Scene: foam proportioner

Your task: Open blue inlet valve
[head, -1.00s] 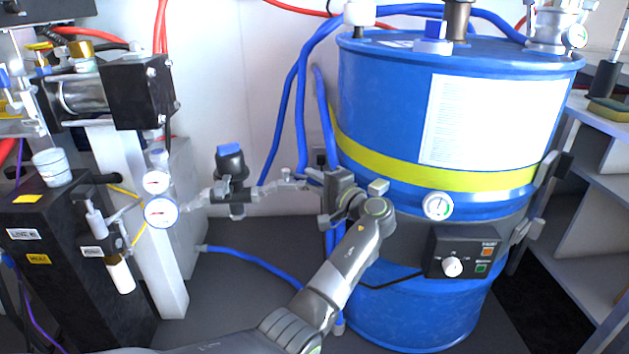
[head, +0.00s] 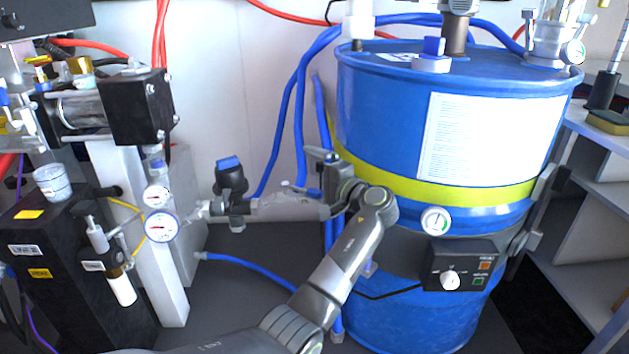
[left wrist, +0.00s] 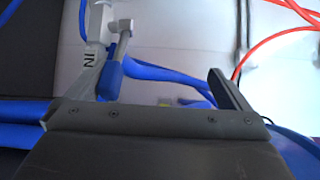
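The blue inlet valve's lever (head: 301,189) shows small in the head view, above a light grey pipe left of the blue drum. In the left wrist view the valve's pale grey body (left wrist: 97,22) is marked "IN", and its blue handle (left wrist: 110,80) hangs at the left side of the gripper opening. My left gripper (head: 320,180) is right by the valve, partly hidden by its own wrist. In the left wrist view its dark right finger (left wrist: 230,90) stands well apart from the handle, so the gripper is open. Contact cannot be told. My right gripper is not in view.
The blue drum (head: 390,110) with a gauge (head: 435,220) and control box (head: 460,265) stands close right of my arm. Blue hoses (head: 300,110) rise behind the gripper.

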